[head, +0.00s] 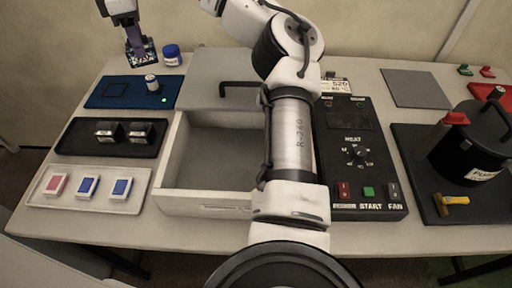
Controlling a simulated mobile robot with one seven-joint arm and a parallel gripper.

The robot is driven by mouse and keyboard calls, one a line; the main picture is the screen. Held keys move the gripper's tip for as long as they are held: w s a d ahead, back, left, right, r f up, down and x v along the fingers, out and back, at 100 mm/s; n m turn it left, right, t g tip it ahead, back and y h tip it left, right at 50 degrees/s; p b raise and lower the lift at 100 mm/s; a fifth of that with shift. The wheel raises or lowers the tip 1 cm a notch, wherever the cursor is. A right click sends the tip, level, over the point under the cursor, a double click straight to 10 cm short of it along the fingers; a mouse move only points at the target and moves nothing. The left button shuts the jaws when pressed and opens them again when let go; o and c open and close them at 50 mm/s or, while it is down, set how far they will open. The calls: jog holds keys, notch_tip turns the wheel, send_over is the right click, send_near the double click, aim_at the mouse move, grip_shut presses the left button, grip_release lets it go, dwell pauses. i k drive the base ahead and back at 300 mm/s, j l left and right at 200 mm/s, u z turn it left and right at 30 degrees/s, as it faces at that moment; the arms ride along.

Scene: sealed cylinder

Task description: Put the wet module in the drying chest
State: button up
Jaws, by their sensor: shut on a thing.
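My gripper (135,38) is at the top left, above the back edge of the table, and is shut on the wet module (141,55). The module is a small dark board with pale specks, held off the table; the jaws partly hide it. The drying chest (180,170) is the pale grey box in the middle, to the right of and nearer than my gripper. Its top is open and the visible inside looks empty. Its grey lid (215,75) with a black handle is back behind the opening. My arm hides the chest's right side.
A blue mat (105,98) with a small jar, a black tray (85,140) with two dark blocks, and a white tray (52,192) stand left. A blue-capped jar (172,56) is near my gripper. A control panel (357,195) and black pot (465,150) stand right.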

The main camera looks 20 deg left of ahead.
aim_at(241, 164)
jog(key=k+l, duration=0.1)
jog(key=l, duration=0.3)
jog(key=k+l, duration=0.1)
jog(key=l, duration=0.3)
jog(key=k+l, duration=0.1)
jog(key=l, duration=0.3)
